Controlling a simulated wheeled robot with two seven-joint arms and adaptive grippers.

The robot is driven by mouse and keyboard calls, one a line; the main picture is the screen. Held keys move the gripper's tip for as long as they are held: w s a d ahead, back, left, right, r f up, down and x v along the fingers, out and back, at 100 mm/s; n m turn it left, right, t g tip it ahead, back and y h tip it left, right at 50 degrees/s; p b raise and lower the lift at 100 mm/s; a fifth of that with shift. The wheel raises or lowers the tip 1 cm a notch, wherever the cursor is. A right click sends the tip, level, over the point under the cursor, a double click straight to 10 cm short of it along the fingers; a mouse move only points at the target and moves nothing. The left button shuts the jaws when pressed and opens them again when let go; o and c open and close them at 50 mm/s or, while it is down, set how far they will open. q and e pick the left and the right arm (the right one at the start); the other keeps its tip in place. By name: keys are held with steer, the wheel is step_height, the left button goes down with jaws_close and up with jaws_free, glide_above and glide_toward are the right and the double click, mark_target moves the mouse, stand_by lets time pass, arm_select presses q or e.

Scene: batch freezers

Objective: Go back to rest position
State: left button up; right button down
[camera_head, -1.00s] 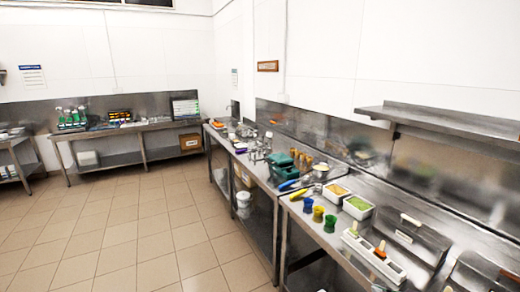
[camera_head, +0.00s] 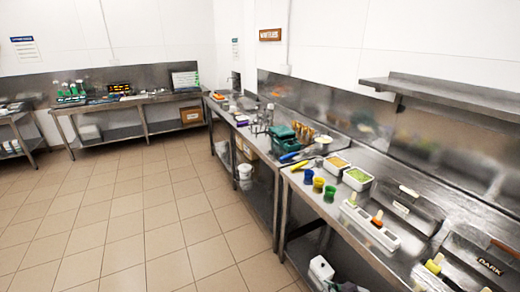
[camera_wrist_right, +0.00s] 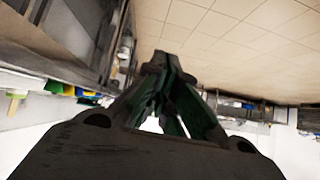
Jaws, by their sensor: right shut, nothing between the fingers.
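My right gripper (camera_wrist_right: 158,68) shows in the right wrist view. Its dark fingers with green inner faces come together at the tips, and nothing is held between them. The wrist view looks upside down, with the tiled floor at the top and the bench at the left. The gripper is in free space, apart from the bench. My left gripper is in neither view.
A steel bench (camera_head: 300,196) runs along the right wall. It carries coloured cups (camera_head: 318,184), white tubs (camera_head: 357,179) and a white holder (camera_head: 369,229). A white container (camera_head: 320,268) is below. Tiled floor (camera_head: 140,220) at left is clear.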

steer(key=shift+s+r+m+g+h, duration=0.7)
steer(key=shift+s+r+g+h, duration=0.5)
steer(key=shift+s, duration=2.25)
steer(key=shift+s+r+m+g+h, duration=0.7)
steer(key=shift+s+r+g+h, duration=0.5)
steer(key=shift+s, duration=2.2)
step_height(320, 180, down, 35)
steer(key=s+g+b, duration=0.2)
steer(key=s, duration=0.1)
steer(key=s+d+f, duration=0.1)
steer(key=s+f, duration=1)
steer(key=s+d+f+g+b, duration=0.1)
steer(key=s+d+f, duration=0.1)
steer(key=s+f, duration=0.8)
steer(key=shift+s+d+f+b, duration=0.25)
steer(key=shift+s+f+b, duration=0.1)
steer(key=shift+s, duration=0.2)
